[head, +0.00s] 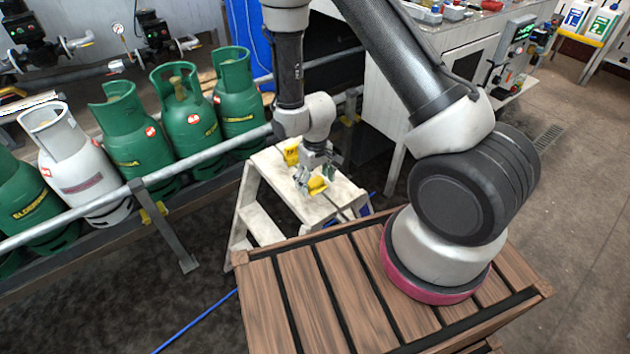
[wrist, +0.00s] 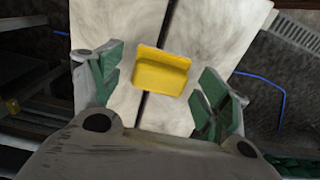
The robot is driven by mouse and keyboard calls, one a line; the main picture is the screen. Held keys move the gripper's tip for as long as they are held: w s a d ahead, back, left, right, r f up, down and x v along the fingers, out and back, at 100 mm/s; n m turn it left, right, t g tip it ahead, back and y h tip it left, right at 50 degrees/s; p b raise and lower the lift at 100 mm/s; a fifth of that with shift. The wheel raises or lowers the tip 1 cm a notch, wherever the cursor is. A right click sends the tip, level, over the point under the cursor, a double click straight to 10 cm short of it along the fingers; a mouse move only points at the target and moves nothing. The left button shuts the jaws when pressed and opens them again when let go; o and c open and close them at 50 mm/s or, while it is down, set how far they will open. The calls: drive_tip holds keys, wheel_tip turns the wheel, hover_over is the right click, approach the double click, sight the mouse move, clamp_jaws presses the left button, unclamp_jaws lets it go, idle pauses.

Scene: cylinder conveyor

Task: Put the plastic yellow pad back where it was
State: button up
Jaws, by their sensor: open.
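The yellow pad (wrist: 162,71) lies on the white stool top (wrist: 215,35), across a dark slot, in the wrist view. In the head view the yellow pad (head: 317,186) shows just beside my gripper (head: 309,181), on the stool top (head: 342,191). My gripper also shows in the wrist view (wrist: 158,88), its green-padded fingers spread apart on either side of the pad, with clear gaps to it. The gripper is open and holds nothing. Another yellow piece (head: 291,154) shows near the stool's back edge, partly behind the gripper.
Several green gas cylinders (head: 133,139) and a white one (head: 80,165) stand on the conveyor at left, behind a metal rail (head: 90,216). A blue hose (head: 198,322) lies on the floor. A workbench (head: 455,60) stands at the back right.

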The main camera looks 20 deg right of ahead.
wheel_tip(320, 180, up, 12)
wheel_tip(320, 180, up, 10)
drive_tip(key=t, duration=0.1)
hover_over(315, 180)
drive_tip(key=d, duration=0.3)
drive_tip(key=s+d+r+m+t, duration=0.1)
drive_tip(key=s+d+r+m, duration=0.2)
drive_tip(key=r, duration=0.5)
drive_tip(key=s+d+r+t, duration=0.1)
drive_tip(key=s+d+r, duration=0.3)
drive_tip(key=s+r, duration=0.2)
drive_tip(key=s+d+r+t, duration=0.1)
drive_tip(key=s+d+r, duration=0.3)
drive_tip(key=s+r, duration=0.3)
drive_tip(key=s, duration=0.3)
drive_tip(key=shift+s+d+m, duration=0.15)
drive_tip(key=shift+d+m, duration=0.15)
drive_tip(key=shift+d, duration=0.1)
